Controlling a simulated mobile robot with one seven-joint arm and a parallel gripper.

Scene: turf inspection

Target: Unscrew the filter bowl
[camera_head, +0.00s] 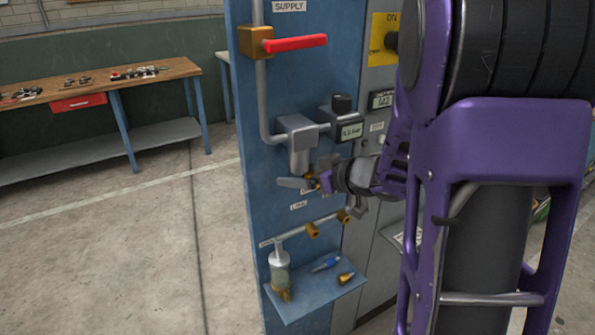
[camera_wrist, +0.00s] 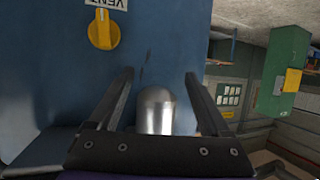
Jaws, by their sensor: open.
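The filter bowl (camera_head: 299,161) is a grey metal cylinder hanging upright under a grey filter housing (camera_head: 298,128) on the blue panel. My gripper (camera_head: 306,182) is just below it, reaching in from the right, with its jaws open. In the wrist view a shiny silver rounded cylinder, which looks like the bowl (camera_wrist: 156,112), shows between the two spread dark fingers of my gripper (camera_wrist: 158,80). My arm hides part of the panel's right side.
A red lever (camera_head: 295,43) sits on the supply pipe above. A yellow vent knob (camera_wrist: 103,30) is on the panel. A workbench (camera_head: 100,82) stands left; floor between is clear.

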